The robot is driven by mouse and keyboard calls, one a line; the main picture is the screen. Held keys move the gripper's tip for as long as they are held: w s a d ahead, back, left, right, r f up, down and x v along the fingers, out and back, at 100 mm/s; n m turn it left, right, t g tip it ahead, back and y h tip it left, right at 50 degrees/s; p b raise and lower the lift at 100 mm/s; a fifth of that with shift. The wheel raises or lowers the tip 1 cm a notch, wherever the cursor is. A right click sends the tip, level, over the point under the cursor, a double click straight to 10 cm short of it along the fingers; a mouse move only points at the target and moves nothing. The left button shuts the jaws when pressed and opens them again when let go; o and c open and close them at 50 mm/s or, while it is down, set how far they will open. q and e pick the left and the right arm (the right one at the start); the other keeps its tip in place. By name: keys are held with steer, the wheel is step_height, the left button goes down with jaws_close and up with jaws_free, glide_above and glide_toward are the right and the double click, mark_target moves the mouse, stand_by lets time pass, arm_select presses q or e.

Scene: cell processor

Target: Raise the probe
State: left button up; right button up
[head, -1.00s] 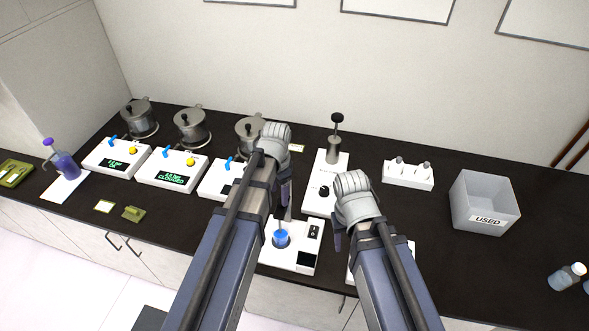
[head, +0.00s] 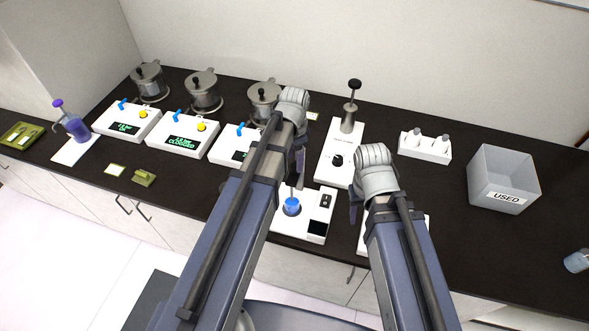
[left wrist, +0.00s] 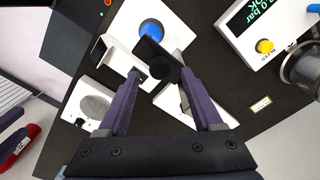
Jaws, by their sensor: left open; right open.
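A white device (head: 307,225) with a blue cup (head: 291,205) stands at the front of the bench; a thin grey stem, likely the probe (head: 291,189), comes down to the cup. In the left wrist view a black block (left wrist: 157,58) on a white bracket (left wrist: 118,57) stands beside the blue cup (left wrist: 151,31); I cannot tell if it is the probe's head. My left gripper (head: 297,172) is above the device, its fingers open either side of the black block (left wrist: 160,78), holding nothing. My right gripper (head: 354,203) is open to the right, partly hidden by its wrist.
A white device with a post and black knob (head: 354,85) stands behind, between my arms. White pressure boxes (head: 180,138) and metal pots (head: 203,92) are on the left. A grey USED bin (head: 505,175) stands on the right. Another white device is mostly hidden by my right arm.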

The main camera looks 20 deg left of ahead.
mark_target(295, 180)
arm_select(q)
steer(key=shift+f+b, duration=0.95)
steer(key=shift+f, duration=0.45)
arm_select(e)
step_height(295, 180, down, 3)
steer(key=shift+r, duration=0.1)
arm_select(q)
steer(key=shift+c, duration=0.4)
jaws_close()
